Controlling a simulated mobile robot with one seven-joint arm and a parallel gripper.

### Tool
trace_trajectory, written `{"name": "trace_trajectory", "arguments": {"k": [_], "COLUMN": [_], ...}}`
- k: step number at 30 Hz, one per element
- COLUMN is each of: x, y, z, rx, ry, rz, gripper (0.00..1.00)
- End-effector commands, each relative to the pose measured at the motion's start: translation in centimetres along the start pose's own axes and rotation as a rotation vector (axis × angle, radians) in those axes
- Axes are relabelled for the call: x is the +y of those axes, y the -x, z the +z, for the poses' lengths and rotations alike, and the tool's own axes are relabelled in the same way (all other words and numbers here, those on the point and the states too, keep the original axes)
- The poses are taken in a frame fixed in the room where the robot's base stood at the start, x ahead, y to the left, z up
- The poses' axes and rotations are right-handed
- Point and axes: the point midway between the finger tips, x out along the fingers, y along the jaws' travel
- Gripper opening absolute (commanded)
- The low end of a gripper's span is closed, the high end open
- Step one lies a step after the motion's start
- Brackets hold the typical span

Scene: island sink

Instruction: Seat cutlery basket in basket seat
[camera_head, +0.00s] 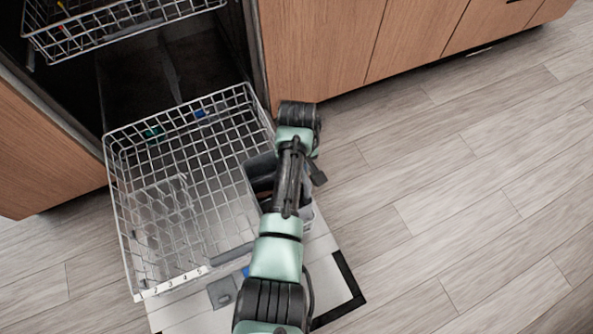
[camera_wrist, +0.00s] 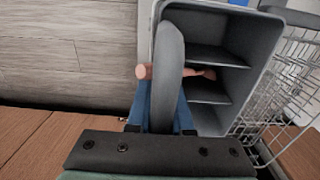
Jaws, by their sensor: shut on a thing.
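The cutlery basket is a grey open box with several compartments. In the head view the basket (camera_head: 262,168) is at the right side of the lower wire rack (camera_head: 118,215), largely covered by my arm. My fingertips are hidden there. I cannot tell whether the basket hangs above the rack or rests on anything. I cannot pick out the basket seat with certainty.
The pulled-out lower rack has numbers on its front rim. An upper rack (camera_head: 120,22) sits above it at the top left. The dishwasher's open door (camera_head: 325,283) lies below the rack. Wooden cabinets (camera_head: 325,45) stand at the back. The floor (camera_head: 450,200) on the right is clear.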

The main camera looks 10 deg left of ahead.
Motion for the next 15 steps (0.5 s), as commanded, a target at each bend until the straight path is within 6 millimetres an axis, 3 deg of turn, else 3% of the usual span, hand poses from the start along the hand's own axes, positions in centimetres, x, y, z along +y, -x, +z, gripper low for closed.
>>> {"name": "trace_trajectory", "arguments": {"k": [15], "x": [0.0], "y": [-1.4], "z": [-0.1], "rx": [0.002], "ry": [-0.001], "rz": [0.0], "gripper": [0.0]}}
